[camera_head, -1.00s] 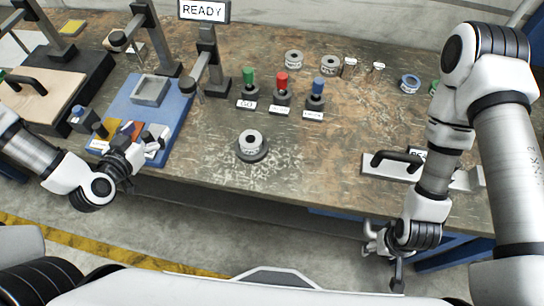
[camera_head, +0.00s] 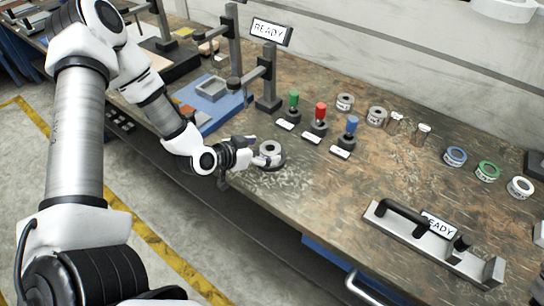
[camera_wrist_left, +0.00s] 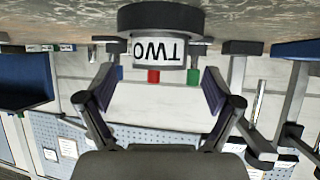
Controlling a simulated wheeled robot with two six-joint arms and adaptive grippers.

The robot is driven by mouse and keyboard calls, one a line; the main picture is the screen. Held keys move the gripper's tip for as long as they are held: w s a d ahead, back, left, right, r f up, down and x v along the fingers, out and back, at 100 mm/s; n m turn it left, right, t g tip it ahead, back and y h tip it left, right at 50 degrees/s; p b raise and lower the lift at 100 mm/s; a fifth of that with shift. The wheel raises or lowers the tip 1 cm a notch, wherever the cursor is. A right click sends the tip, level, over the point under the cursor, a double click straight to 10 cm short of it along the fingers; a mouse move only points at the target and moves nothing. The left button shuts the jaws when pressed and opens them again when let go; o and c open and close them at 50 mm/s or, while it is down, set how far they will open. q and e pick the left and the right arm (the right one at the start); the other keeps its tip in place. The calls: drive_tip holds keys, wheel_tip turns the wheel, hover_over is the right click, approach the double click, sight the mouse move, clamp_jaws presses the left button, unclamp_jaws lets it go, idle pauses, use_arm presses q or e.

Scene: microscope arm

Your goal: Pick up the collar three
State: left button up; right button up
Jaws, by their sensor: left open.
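A grey ring-shaped collar (camera_head: 270,147) sits on a round dark base (camera_head: 273,165) near the front edge of the bench. In the left wrist view, which is upside down, its label reads TWO on the collar (camera_wrist_left: 160,50). My left gripper (camera_head: 258,155) is open right at this collar; its fingers (camera_wrist_left: 160,98) stand spread either side, with the collar just ahead. Two more grey collars stand at the back, one left (camera_head: 345,102) and one right (camera_head: 377,116). Their labels are too small to read, so I cannot tell which is collar three. My right gripper is out of view.
Green (camera_head: 293,100), red (camera_head: 319,117) and blue (camera_head: 351,131) knobs stand behind the collar. Blue (camera_head: 455,156), green (camera_head: 487,171) and white (camera_head: 520,187) rings lie at right. A READY sign (camera_head: 269,31) stands at back. A handled metal fixture (camera_head: 450,258) lies at front right.

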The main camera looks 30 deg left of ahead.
sight(274, 148)
use_arm(q)
drive_tip(key=x, duration=0.3)
drive_tip(key=shift+s+d, duration=0.1)
drive_tip(key=shift+d, duration=0.15)
drive_tip(key=shift+w+f, duration=0.15)
drive_tip(key=shift+w, duration=0.15)
drive_tip(key=shift+w+a+f, duration=0.1)
drive_tip(key=shift+a, duration=0.1)
drive_tip(key=shift+s, duration=0.2)
drive_tip(key=c, duration=1.1)
clamp_jaws()
drive_tip(key=shift+w+r, duration=0.1)
drive_tip(key=shift+r, duration=0.15)
